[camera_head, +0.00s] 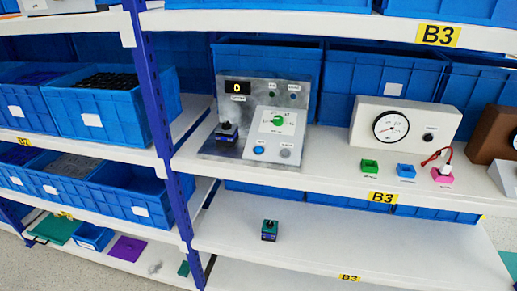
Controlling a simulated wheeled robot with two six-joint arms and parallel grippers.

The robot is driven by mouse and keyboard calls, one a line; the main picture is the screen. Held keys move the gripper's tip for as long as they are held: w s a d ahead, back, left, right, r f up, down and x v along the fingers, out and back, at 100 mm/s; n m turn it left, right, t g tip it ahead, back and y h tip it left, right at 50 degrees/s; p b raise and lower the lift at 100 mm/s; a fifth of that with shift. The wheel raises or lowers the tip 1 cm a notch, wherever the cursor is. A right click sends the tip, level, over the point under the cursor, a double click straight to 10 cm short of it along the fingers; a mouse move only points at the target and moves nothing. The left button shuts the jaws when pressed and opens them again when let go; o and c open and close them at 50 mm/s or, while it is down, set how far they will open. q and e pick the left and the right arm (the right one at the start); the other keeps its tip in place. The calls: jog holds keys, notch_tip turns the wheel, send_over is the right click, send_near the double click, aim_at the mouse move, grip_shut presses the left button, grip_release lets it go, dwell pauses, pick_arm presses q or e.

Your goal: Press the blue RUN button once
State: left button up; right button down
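A grey metal control panel (250,102) stands on the upper shelf at the left of the centre bay. A round blue button (258,149) sits at its lower middle, with a grey button (285,153) to its right. Their labels are too small to read. A white dial plate with a green knob (279,120) is above the buttons. A dark display (237,87) reads a yellow 0. A dark blue block (227,128) sits at the panel's lower left. Neither of my grippers is in view, and nothing covers the blue button.
To the right stand a beige gauge box (404,121), green (369,166), blue (406,170) and pink (442,174) terminals, and a brown box (492,135). Blue bins (268,58) stand behind. A blue post (151,92) rises left of the panel. The shelf right of the panel has some clear room.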

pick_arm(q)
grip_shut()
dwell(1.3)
